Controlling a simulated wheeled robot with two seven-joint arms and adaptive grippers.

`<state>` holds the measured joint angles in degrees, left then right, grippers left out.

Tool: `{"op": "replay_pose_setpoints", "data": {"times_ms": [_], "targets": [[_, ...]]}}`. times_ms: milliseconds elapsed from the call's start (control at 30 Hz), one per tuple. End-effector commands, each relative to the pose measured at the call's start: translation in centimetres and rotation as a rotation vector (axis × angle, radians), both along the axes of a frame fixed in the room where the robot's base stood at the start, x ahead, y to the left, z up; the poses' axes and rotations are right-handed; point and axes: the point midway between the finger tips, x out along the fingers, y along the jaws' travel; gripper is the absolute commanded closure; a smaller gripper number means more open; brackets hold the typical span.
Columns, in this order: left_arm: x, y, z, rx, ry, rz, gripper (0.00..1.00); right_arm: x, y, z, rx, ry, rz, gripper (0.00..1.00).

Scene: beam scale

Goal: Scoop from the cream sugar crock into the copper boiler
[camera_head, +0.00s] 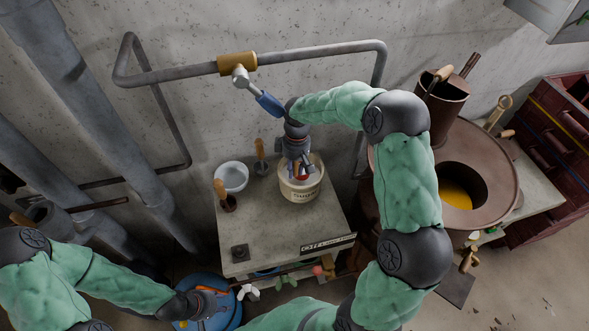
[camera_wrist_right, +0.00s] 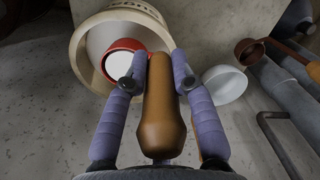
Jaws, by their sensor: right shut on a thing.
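The cream sugar crock (camera_head: 301,193) stands on the grey table, with dark lettering on its front; its wide rim (camera_wrist_right: 80,50) also shows in the right wrist view. My right gripper (camera_head: 298,168) is over the crock's mouth, shut on the wooden handle (camera_wrist_right: 163,110) of a scoop. The scoop's red-rimmed bowl (camera_wrist_right: 117,48) is inside the crock; its inside looks white, and I cannot tell whether that is sugar. The copper boiler (camera_head: 497,205) stands at the right, with an open round mouth and orange-yellow contents. My left gripper (camera_head: 203,304) is low at the front left; its jaws are unclear.
A white bowl (camera_head: 231,177) and wooden-handled tools (camera_head: 228,201) are left of the crock. A grey pipe (camera_head: 310,54) runs along the wall behind. A blue round container (camera_head: 222,313) is by my left gripper. My right arm spans between crock and boiler. The table's front is mostly clear.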

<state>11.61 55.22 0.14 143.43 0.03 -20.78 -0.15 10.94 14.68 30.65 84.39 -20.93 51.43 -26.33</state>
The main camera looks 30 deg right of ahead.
Motion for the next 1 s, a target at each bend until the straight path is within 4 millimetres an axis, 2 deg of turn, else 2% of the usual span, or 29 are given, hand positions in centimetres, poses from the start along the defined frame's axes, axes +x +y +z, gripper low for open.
{"op": "replay_pose_setpoints", "data": {"times_ms": [1000], "targets": [[0.0,0.0,3.6,0.0,0.0,0.0,0.6,0.0,0.0,6.3,-0.039,-0.023,0.001,1.0]]}}
